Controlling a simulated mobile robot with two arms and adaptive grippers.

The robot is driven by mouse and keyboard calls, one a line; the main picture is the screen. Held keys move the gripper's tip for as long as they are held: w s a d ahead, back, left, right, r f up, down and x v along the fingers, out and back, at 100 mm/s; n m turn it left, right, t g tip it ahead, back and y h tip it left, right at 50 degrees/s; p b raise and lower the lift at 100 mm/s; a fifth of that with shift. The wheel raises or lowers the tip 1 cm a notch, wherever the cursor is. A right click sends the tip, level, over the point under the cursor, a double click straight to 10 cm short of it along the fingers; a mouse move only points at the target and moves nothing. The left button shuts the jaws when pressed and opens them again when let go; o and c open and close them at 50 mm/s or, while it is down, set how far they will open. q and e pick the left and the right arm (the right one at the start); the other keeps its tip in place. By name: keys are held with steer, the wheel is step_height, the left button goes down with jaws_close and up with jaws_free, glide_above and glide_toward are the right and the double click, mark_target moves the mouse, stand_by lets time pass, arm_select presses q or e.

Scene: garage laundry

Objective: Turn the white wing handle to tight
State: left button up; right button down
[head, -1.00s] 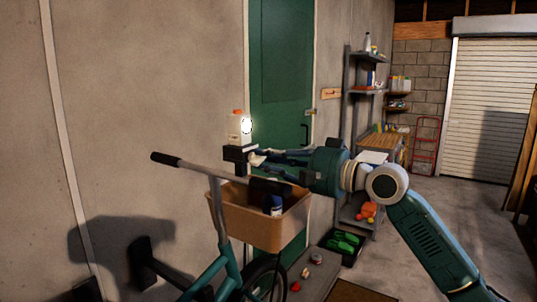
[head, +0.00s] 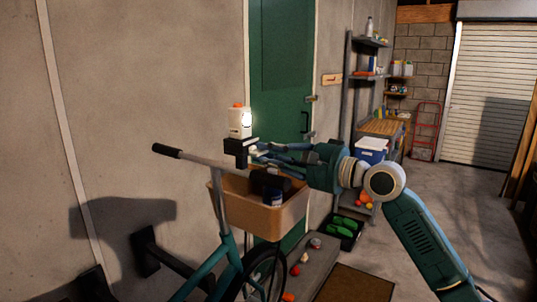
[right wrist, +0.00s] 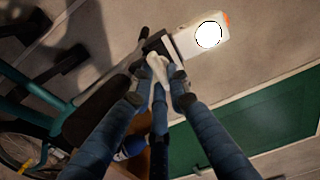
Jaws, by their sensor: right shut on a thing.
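A white bike light (head: 240,122) with a lit round face and an orange top sits on a black clamp (head: 236,153) at the bicycle's handlebar. It also shows in the right wrist view (right wrist: 200,38), with the dark clamp (right wrist: 150,48) beside it. The white wing handle (right wrist: 157,68) projects from the clamp between my right fingertips. My right gripper (head: 256,152) is shut on the wing handle, and its fingers hide part of it. In the right wrist view the fingers (right wrist: 158,76) close on it from both sides. My left gripper is not in view.
A tan basket (head: 285,218) holding a can (head: 276,198) hangs below my right gripper. The handlebar grip (head: 167,151) sticks out to the left. A green door (head: 280,70) and plain wall stand behind. Shelves (head: 370,75) are at the right, with open floor beyond my right arm.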

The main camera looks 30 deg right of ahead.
steer(key=c, duration=1.7)
jaws_free()
steer(key=shift+o, duration=0.2)
steer(key=shift+w+a, duration=0.1)
steer(key=v, duration=1.2)
